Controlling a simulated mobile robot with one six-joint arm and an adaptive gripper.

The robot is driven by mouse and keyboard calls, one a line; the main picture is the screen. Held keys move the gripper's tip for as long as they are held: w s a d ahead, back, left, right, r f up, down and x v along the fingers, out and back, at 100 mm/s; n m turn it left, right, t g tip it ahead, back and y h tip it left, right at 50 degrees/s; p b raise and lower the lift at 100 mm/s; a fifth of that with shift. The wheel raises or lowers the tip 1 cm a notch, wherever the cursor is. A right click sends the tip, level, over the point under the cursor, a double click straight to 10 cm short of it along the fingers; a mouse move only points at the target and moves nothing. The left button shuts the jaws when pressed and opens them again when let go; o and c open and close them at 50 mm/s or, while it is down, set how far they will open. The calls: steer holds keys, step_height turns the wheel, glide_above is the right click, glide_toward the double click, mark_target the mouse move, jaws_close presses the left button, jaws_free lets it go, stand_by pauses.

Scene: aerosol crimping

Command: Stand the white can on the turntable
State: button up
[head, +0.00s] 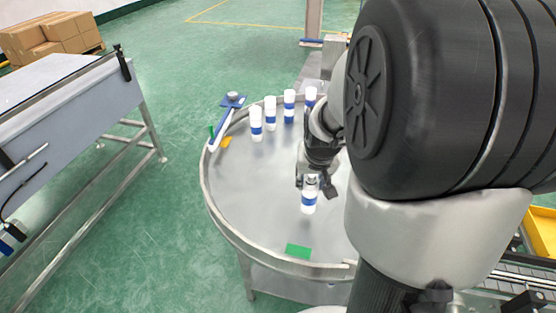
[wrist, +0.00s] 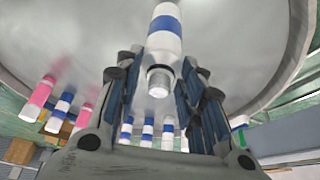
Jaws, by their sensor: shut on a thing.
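The white can with a blue band (head: 309,202) is upright over the open front part of the round steel turntable (head: 235,195). My gripper (head: 311,181) is shut on the can near its top. I cannot tell whether the can's base touches the turntable. In the wrist view the can (wrist: 164,42) points away between the two fingers of my gripper (wrist: 160,78), with its narrow grey top towards me. My arm hides the right side of the turntable in the head view.
Several white-and-blue cans (head: 256,124) stand along the turntable's far edge. Pink-and-white cans (wrist: 42,90) show at the left in the wrist view. A green patch (head: 298,251) lies near the front rim. A grey-topped table (head: 65,95) stands at the left.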

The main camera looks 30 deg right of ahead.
steer(key=shift+f+b, duration=0.55)
steer(key=shift+f, duration=1.55)
steer(key=shift+f, duration=0.15)
steer(key=o, duration=1.1)
steer(key=shift+c, duration=0.2)
steer(key=shift+r, duration=0.55)
steer(key=p+v, duration=0.3)
steer(key=v, duration=0.8)
steer(key=shift+r, duration=0.2)
steer(key=shift+s+a, duration=0.1)
steer(key=shift+a, duration=0.05)
